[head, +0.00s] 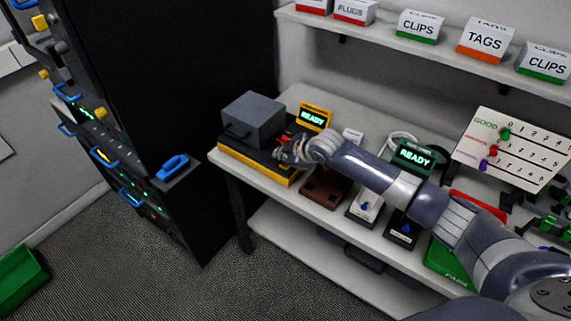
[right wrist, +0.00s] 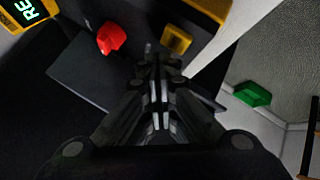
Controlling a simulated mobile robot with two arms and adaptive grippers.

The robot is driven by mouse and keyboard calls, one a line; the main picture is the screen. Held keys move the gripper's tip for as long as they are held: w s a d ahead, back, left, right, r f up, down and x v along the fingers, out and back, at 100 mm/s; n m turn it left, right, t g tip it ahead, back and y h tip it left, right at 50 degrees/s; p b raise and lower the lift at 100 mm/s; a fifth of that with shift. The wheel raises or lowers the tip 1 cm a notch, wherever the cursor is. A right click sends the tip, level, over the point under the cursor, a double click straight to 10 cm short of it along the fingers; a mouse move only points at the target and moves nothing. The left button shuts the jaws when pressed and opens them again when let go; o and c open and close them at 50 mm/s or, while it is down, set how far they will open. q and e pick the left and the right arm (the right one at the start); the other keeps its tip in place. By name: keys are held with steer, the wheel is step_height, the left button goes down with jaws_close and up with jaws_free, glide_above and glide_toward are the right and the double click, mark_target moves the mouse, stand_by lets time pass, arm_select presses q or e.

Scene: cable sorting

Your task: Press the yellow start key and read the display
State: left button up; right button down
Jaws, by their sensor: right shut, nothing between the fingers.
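The tester has a yellow and black base (head: 240,161) with a grey box (head: 254,120) on it. Its yellow-framed display (head: 314,117) reads READY; part of it shows in the right wrist view (right wrist: 28,12). My right gripper (head: 284,153) is shut and empty over the tester's right end. In the right wrist view, the fingertips (right wrist: 155,62) are just beside a small yellow key (right wrist: 176,40); I cannot tell whether they touch. A red knob (right wrist: 111,38) is left of them. The gripper hides the key in the head view. My left gripper is not in view.
A second display (head: 414,156) on the bench also reads READY. A brown block (head: 324,188) and small switch boxes stand right of the tester. A black rack (head: 190,90) with blue handles stands at the left. A shelf (head: 440,57) with labelled boxes runs above.

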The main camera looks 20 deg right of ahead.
mark_target(284, 166)
stand_by(0.5)
steer(key=shift+f, duration=0.4)
steer(key=shift+f, duration=0.45)
stand_by(0.5)
steer(key=shift+r, duration=0.1)
steer(key=shift+r+p, duration=0.65)
steer(key=shift+r, duration=0.1)
step_height(284, 166, up, 5)
steer(key=p, duration=0.4)
steer(key=shift+p, duration=0.4)
